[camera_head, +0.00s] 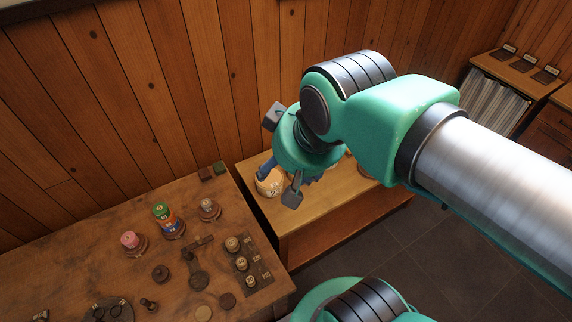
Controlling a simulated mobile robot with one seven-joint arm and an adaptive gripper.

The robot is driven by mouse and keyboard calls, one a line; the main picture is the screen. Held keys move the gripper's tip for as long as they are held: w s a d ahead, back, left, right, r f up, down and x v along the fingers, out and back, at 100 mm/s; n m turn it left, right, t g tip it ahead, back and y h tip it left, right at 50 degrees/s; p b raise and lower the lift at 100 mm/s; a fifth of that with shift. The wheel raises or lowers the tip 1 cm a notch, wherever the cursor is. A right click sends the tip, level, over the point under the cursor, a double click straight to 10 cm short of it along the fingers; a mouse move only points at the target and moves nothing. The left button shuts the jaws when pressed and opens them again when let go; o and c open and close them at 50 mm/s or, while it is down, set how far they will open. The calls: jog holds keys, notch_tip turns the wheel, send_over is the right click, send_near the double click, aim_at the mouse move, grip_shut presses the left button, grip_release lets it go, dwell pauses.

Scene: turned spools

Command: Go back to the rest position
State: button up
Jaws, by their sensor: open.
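My gripper (288,176) hangs from the teal wrist over the left part of the lower wooden bench. Its jaws are apart, and I see nothing held in them. The wrist partly hides the fingers. A pale round item (270,184) on that bench shows just below and left of the gripper; from this view I cannot tell whether they touch.
The worktable (60,255) at left holds a pink spool (129,239), a green, orange and blue stack (165,219), a pale spool (208,206), and a dark rack (246,266). The lower bench (335,200) abuts it. Dark floor (450,250) is clear.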

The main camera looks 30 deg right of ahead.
jog(key=shift+s+d, duration=0.1)
jog(key=shift+s, duration=0.1)
jog(key=shift+f, duration=0.15)
notch_tip(320, 180, down, 16)
jog(key=b, duration=1.5)
jog(key=shift+r+b, duration=0.2)
jog(key=shift+b, duration=0.15)
